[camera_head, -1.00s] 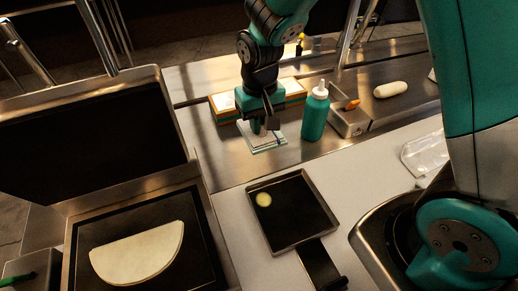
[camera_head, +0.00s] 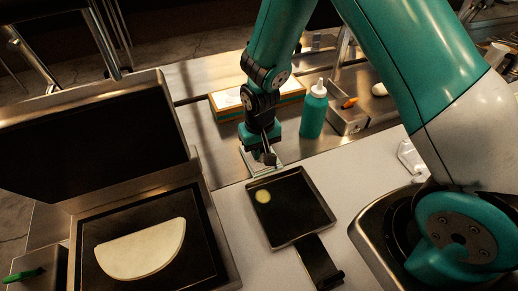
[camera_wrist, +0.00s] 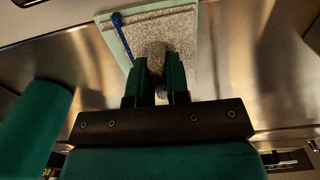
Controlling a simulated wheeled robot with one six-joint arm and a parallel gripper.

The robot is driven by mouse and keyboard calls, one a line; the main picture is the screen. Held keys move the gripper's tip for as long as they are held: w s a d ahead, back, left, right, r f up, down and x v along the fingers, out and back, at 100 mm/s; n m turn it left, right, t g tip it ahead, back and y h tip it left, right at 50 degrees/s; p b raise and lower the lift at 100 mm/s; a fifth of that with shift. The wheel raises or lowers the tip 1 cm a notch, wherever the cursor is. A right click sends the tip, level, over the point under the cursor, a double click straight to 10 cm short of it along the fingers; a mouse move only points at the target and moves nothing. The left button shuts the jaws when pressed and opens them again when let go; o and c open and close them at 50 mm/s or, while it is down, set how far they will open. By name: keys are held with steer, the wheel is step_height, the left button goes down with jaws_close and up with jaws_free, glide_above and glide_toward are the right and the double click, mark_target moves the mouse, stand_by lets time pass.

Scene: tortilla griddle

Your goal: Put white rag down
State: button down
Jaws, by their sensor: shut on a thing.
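The white rag (camera_wrist: 185,35) shows in the wrist view as a flat, grey-white textured square with a pale green edge and a blue strip near its left side. A bunched bit of it stands between my fingertips. My gripper (camera_wrist: 160,70) is shut on this bit. In the head view the rag (camera_head: 250,163) is partly hidden by my gripper (camera_head: 268,155), just beyond the pan's far left corner. I cannot tell whether the rag touches the counter.
The small dark pan (camera_head: 295,215) with a round yellowish spot lies in front. A green squeeze bottle (camera_head: 313,112) and a metal bin (camera_head: 346,118) stand to the right. A long orange-and-white box (camera_head: 290,94) lies behind. A griddle (camera_head: 200,225) with a folded tortilla (camera_head: 140,250) is at left.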

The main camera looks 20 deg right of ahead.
steer(key=c, duration=1.1)
jaws_free()
steer(key=shift+f, duration=0.1)
steer(key=shift+r, duration=0.55)
step_height(320, 180, up, 10)
steer(key=r+b, duration=0.1)
steer(key=b, duration=0.1)
steer(key=s+a+r+n+y, duration=0.2)
steer(key=s+r, duration=0.4)
steer(key=s, duration=0.4)
steer(key=s+a+r+n+y, duration=0.2)
steer(key=s+r+n, duration=0.3)
steer(key=s, duration=0.5)
step_height(320, 180, up, 2)
steer(key=shift+a, duration=0.15)
steer(key=shift+w, duration=0.1)
